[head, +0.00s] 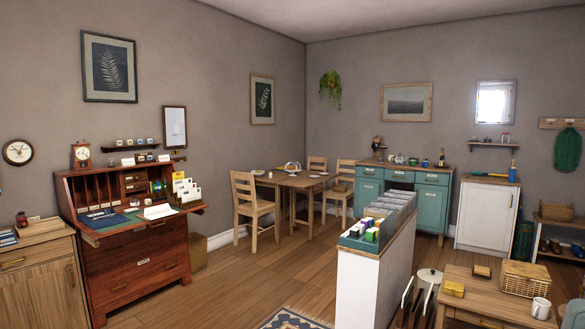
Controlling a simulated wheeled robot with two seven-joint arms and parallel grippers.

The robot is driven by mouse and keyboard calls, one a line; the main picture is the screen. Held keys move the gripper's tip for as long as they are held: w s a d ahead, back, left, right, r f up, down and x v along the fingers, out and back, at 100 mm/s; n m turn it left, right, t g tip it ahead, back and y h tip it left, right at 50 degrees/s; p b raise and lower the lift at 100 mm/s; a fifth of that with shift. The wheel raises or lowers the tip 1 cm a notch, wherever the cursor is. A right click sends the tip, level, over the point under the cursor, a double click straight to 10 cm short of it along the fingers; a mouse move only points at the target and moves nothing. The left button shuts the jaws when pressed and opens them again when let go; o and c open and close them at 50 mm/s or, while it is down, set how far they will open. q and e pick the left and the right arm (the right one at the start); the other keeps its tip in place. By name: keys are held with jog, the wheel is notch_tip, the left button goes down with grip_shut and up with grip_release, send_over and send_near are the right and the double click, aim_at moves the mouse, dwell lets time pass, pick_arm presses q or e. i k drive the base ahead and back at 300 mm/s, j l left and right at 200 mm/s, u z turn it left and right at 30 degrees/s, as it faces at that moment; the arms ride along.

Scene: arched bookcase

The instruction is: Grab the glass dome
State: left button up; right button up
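I cannot clearly make out a glass dome. A small rounded, pale object (291,166) with touches of blue and orange sits on the wooden dining table (305,181) near the far corner. It is too small to tell whether it is the dome. Another small upright object with a dark rounded top (377,142) stands at the left end of the teal cabinet, also unclear. Neither of my grippers shows in the head view.
A low white partition (358,288) with a filled top tray stands mid-room. Wooden chairs (252,206) surround the dining table. An open writing desk (137,266) is at left, a teal cabinet (432,198) at back, a low table (480,311) at front right. Floor (245,272) left of the partition is clear.

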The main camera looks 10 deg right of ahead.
aim_at(291, 166)
jog(key=i+z, duration=0.2)
jog(key=i, duration=3.2)
jog(key=i+z, duration=0.1)
jog(key=i, duration=1)
jog(key=i+j, duration=0.15)
jog(key=i, duration=0.9)
jog(key=i+j, duration=0.1)
jog(key=i, duration=1)
jog(key=l+z, duration=0.05)
